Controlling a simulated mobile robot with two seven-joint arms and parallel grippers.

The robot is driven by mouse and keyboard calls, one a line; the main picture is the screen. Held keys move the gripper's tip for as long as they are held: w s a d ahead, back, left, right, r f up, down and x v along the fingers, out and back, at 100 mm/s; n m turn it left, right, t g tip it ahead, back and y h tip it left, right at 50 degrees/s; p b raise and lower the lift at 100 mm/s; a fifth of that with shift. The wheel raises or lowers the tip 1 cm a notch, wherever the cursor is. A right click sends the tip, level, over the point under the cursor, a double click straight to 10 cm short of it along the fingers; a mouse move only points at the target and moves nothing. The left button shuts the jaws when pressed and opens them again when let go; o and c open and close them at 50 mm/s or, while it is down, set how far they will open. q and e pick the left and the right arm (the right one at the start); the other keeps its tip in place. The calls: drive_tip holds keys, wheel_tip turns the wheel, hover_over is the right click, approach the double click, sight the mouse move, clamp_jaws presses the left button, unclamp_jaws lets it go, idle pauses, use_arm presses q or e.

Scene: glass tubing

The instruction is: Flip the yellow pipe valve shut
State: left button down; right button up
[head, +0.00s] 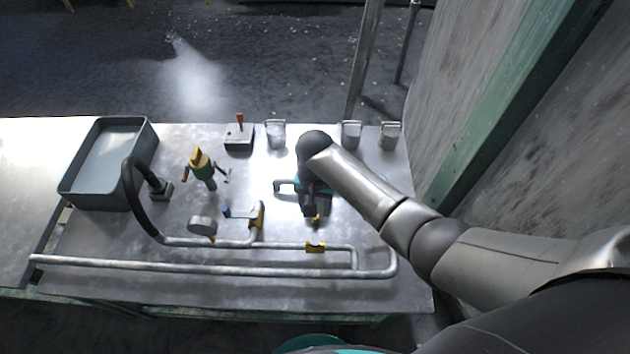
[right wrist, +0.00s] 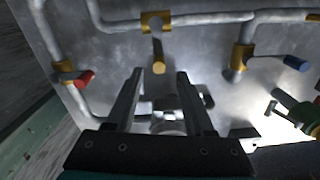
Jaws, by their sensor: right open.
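The yellow pipe valve shows in the right wrist view as a brass fitting on the pipe, with a lever ending in a yellow tip (right wrist: 158,67). The lever points across the pipe toward my gripper. In the head view its fitting (head: 315,247) sits on the bench pipe, the yellow tip (head: 317,218) beside my gripper. My right gripper (right wrist: 160,73) is open, its fingertips on either side of the yellow tip, with gaps; contact cannot be told. In the head view the right gripper (head: 311,212) is partly hidden by its own arm. My left gripper is out of view.
A blue-handled valve (right wrist: 296,91) stands to one side, a red-handled valve (right wrist: 80,79) to the other. Metal pipes (head: 200,266) run along the bench front. A grey tray (head: 98,202), a green-yellow fixture (head: 203,168), a switch box (head: 238,140) and metal cups (head: 275,135) stand around.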

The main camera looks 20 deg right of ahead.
wheel_tip(320, 180, up, 10)
drive_tip(key=p, duration=0.2)
drive_tip(key=shift+f+p, duration=0.25)
drive_tip(key=shift+p, duration=0.1)
